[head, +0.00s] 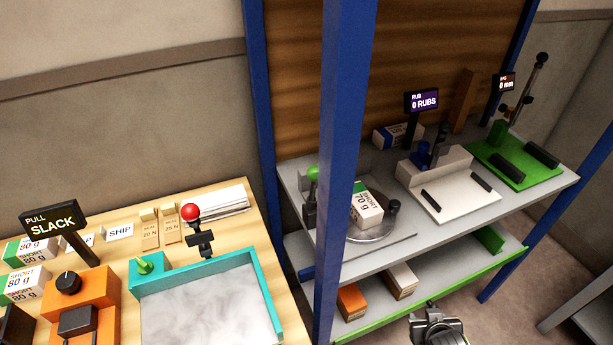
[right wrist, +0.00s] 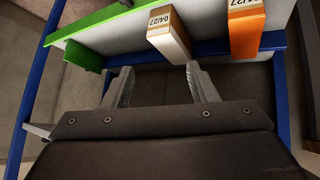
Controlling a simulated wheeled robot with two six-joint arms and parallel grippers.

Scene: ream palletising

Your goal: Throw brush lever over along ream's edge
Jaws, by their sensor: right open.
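A white ream marked SHORT 70 g (head: 366,205) with a green end lies on a round grey plate (head: 372,234) on the rack's upper shelf. A lever with a green knob (head: 312,173) on a dark stand is beside it, partly hidden by the blue post. A dark blue upright piece (head: 423,154) stands at the station marked 0 RUBS. No part is labelled as the brush lever, so I cannot tell which it is. My right gripper (head: 437,322) is low, in front of the lower shelf; in the right wrist view (right wrist: 160,68) it is open and empty. My left gripper is out of view.
The blue post (head: 343,150) stands before the shelves. The lower shelf (head: 420,290) holds an orange box (head: 351,301) and a white box (head: 400,281). A green plate (head: 515,165) with a tall lever is at right. A table with a red-knobbed lever (head: 190,212) is at left.

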